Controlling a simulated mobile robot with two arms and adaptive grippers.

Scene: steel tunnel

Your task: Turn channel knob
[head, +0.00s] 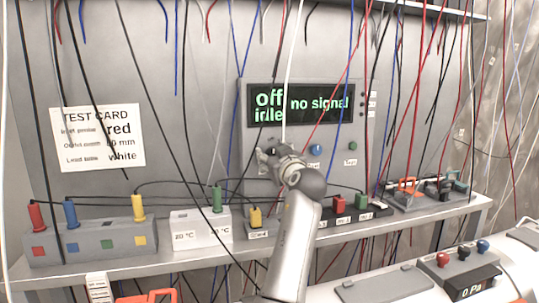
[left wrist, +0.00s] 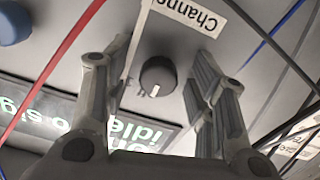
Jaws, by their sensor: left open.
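My left gripper (left wrist: 155,66) is open, with one finger on each side of the knob and a visible gap to each. In the head view my left gripper (head: 274,158) is at the lower left of the panel (head: 345,172) and largely hides the knob. The display (head: 300,103) reads "off", "idle" and "no signal". My right gripper is not in view.
A blue knob (head: 315,150) and a green button (head: 352,146) sit right of my gripper. Many thin cables hang in front of the panel, some close to my fingers. A shelf below holds a block with colored plugs (head: 92,243) and a white box (head: 200,228).

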